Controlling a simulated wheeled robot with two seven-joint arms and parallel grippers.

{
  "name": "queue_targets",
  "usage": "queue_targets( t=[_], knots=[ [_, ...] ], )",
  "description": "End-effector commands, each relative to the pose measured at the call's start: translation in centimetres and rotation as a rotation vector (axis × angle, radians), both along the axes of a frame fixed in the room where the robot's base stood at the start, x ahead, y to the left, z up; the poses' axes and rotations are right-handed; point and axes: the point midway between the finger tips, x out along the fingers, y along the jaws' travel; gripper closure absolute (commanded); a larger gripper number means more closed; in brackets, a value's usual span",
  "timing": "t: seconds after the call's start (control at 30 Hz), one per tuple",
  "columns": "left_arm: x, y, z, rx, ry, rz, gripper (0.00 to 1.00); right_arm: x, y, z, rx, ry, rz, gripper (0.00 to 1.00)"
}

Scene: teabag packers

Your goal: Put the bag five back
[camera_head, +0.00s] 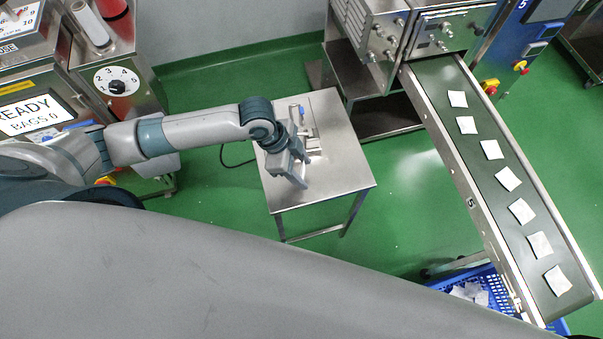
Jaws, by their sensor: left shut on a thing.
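My left gripper (298,177) is over the small steel table (335,180), pointing down toward the front of the tabletop. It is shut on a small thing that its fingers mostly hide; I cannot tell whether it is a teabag. Several white square teabags (507,179) lie in a spaced line on the dark conveyor belt (472,155) at the right. No number can be read on any bag. My right gripper is not in view.
A metal fixture with a blue part (302,112) stands on the table behind my gripper. A blue crate (493,288) with white bags sits under the belt's near end. A machine with a dial (117,82) and a "READY BAGS 0" screen (30,115) stands at left. Green floor is clear between table and conveyor.

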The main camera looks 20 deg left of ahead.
Motion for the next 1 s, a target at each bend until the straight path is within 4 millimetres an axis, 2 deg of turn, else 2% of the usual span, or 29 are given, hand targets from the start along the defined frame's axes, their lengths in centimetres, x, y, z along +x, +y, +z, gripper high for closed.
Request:
queue_targets(
  t=[0.33,0.77,0.8,0.87,1.0],
  knots=[
    [-0.1,0.0,-3.5,0.002,0.002,0.001,0.74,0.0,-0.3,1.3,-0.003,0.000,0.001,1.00],
    [-0.1,0.0,-4.1,0.001,0.001,0.000,0.74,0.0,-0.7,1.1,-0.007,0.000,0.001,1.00],
    [-0.1,0.0,-4.1,0.001,0.000,0.000,0.48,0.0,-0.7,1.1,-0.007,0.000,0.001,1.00],
    [-0.1,0.0,-4.1,0.001,0.000,0.000,0.34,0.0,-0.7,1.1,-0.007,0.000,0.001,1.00],
    [-0.1,0.0,-4.1,0.001,0.000,0.000,0.32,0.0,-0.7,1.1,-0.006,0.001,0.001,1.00]
  ],
)
